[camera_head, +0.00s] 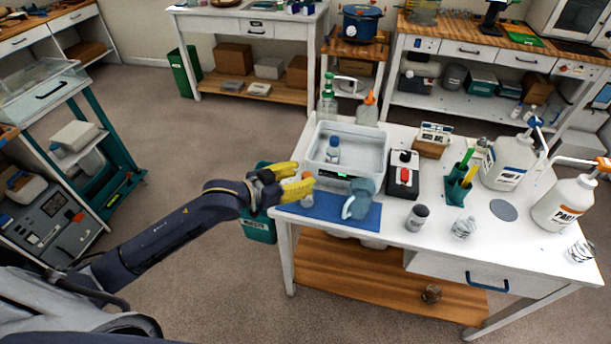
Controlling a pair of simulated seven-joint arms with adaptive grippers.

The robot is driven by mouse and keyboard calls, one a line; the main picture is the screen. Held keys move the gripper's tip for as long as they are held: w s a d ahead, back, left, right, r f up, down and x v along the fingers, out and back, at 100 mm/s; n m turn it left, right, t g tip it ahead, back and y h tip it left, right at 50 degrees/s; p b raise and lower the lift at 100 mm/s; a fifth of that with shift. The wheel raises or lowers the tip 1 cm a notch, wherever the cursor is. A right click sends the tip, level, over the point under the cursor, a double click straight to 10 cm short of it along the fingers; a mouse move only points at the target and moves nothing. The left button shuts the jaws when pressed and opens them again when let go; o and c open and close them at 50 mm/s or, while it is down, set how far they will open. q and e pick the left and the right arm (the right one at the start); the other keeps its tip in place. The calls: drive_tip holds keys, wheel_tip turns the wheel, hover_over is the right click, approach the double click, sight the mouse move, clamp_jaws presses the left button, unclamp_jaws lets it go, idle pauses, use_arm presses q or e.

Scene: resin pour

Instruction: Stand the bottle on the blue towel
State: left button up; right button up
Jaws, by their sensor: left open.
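The blue towel (330,211) lies flat along the front left edge of the white table. A small pale bottle (307,199) with a blue patch low on it is at the towel's left part and looks upright. My left gripper (304,174) has yellow fingers and is open around or just beside the top of this bottle; the fingers partly hide it, and I cannot tell whether they touch it. Another small bottle with a blue cap (333,150) stands in the clear-walled tray (352,166) behind. My right gripper is out of view.
A blue-grey jug (359,202) is on the towel's right half. A black box with a red button (403,175), a grey-lidded cup (417,217) and a green holder (458,187) stand to the right. Pump bottles (565,203) are at far right. The table front has some free room.

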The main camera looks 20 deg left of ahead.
use_arm(q)
drive_tip(key=v, duration=0.9)
drive_tip(key=shift+s, duration=0.3)
drive_tip(key=shift+a+r, duration=0.1)
drive_tip(key=s+a+f+y, duration=0.2)
drive_tip(key=s+f+y, duration=0.4)
drive_tip(key=f, duration=0.4)
drive_tip(key=s+a+f+g+y, duration=0.2)
drive_tip(key=s+a+f+y, duration=0.15)
drive_tip(key=s, duration=0.35)
drive_tip(key=s+a+f+g+y, duration=0.2)
drive_tip(key=s+a+f+y, duration=0.15)
drive_tip(key=s, duration=0.35)
drive_tip(key=s+d+f+g+h, duration=0.2)
drive_tip(key=d+f, duration=0.1)
drive_tip(key=f, duration=1.4)
drive_tip(key=s+d+f+g+h, duration=0.1)
drive_tip(key=d+f, duration=0.3)
drive_tip(key=f, duration=1.2)
drive_tip(key=s+f+n+g+h, duration=0.1)
drive_tip(key=s+f+n+g, duration=0.2)
drive_tip(key=s+f, duration=1.5)
drive_tip(key=shift+s+f+h, duration=0.4)
drive_tip(key=shift+s, duration=0.75)
